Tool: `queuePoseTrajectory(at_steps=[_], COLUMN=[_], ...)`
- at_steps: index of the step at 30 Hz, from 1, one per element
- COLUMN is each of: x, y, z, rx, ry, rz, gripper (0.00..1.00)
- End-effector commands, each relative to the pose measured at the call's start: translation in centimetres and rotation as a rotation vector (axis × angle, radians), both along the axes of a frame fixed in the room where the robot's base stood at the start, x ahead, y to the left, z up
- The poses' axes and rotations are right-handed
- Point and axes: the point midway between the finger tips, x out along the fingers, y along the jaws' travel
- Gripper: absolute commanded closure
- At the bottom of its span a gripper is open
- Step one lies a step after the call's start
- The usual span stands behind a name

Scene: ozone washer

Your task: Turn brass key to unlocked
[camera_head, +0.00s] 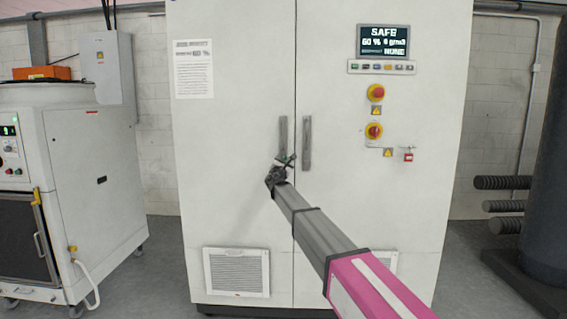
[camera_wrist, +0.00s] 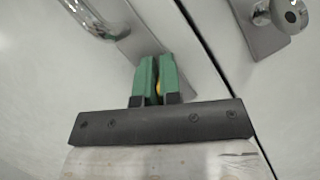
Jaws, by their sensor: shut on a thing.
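My gripper (camera_head: 286,162) is at the lower end of the left door handle (camera_head: 283,136) of the white cabinet. In the wrist view its green fingers (camera_wrist: 158,68) are close together over the metal plate of that handle (camera_wrist: 140,38). A small yellow, brass-coloured piece (camera_wrist: 160,88) shows between the fingers, apparently the key. Most of it is hidden by them, so its turn angle cannot be told. In the head view the key is too small or hidden to make out.
The right door handle (camera_head: 307,143) stands close beside, across the door gap; its plate with a round metal cylinder (camera_wrist: 290,15) shows in the wrist view. The panel at right has a display (camera_head: 383,41) reading SAFE and two red buttons. A white machine (camera_head: 95,180) stands left.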

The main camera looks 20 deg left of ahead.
Motion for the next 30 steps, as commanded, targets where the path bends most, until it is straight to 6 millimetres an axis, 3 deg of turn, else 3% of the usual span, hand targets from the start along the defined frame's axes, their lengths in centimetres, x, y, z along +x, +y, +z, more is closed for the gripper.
queuePoseTrajectory(at_steps=[30], x=[0.15], y=[-0.61], z=[-0.88], rx=[0.892], ry=[0.215], rz=[0.001], gripper=[1.00])
